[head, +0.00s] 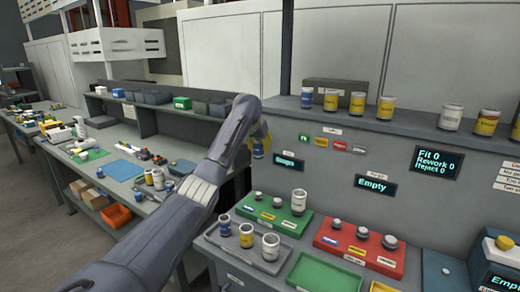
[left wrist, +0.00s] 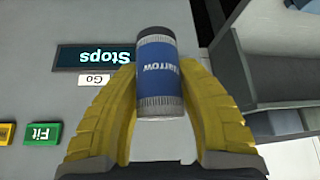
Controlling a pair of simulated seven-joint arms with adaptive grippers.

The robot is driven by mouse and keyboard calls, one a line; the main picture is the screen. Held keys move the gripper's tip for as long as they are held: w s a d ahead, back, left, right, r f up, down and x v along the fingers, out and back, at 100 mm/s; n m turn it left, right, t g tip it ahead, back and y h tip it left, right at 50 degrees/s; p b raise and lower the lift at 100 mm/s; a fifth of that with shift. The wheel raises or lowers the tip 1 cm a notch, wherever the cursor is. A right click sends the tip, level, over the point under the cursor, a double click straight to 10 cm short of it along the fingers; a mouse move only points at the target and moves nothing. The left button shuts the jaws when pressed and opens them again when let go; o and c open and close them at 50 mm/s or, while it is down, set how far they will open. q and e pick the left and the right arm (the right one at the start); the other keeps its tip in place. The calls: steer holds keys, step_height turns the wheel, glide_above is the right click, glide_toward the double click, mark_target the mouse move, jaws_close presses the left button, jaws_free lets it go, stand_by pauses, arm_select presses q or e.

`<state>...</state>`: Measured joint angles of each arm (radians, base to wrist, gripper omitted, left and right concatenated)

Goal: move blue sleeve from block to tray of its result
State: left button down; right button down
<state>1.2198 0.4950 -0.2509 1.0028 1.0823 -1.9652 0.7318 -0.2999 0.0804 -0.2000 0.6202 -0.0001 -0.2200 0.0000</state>
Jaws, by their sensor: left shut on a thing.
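My left gripper (head: 260,138) is shut on the blue sleeve (head: 258,149), in front of the grey upright panel. In the left wrist view the yellow fingers (left wrist: 155,115) close on both sides of the blue sleeve (left wrist: 159,72). It has a blue band reading "arrow", with the start of the word hidden, and grey ends. The sleeve is clear of the trays. A green tray (head: 322,274) with a bare floor lies at the front, and a yellow edge (head: 381,287) shows right of it. I cannot pick out the block for certain. My right gripper is not in view.
A grey tray (head: 274,268) holds blue, yellow and white sleeves. A green gauge tray (head: 264,219) and a red gauge tray (head: 348,254) hold metal pieces. Jars line the shelf (head: 410,127).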

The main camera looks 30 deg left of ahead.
arm_select(q)
steer(key=shift+r, duration=1.9)
steer(key=shift+s+a+f, duration=0.25)
steer(key=shift+a+f, duration=0.25)
steer(key=shift+f, duration=0.1)
steer(key=shift+s+a+r, duration=0.1)
steer(key=shift+s+a, duration=0.1)
steer(key=s+d+r+m+h, duration=0.1)
steer(key=s+d+m, duration=0.1)
steer(key=d, duration=0.6)
steer(key=s+d+m+h, duration=0.1)
steer(key=s+d+m, duration=0.1)
steer(key=d, duration=0.6)
steer(key=s+d+f+m+h, duration=0.15)
steer(key=s+d+f, duration=0.25)
steer(key=s+d, duration=0.55)
steer(key=s+d+f+m+h, duration=0.1)
steer(key=s+d+f+m, duration=0.25)
steer(key=s+d, duration=0.55)
steer(key=shift+n, duration=0.6)
steer(key=f, duration=1.3)
steer(key=d+f, duration=0.1)
steer(key=f, duration=0.5)
steer(key=shift+w+f, duration=0.4)
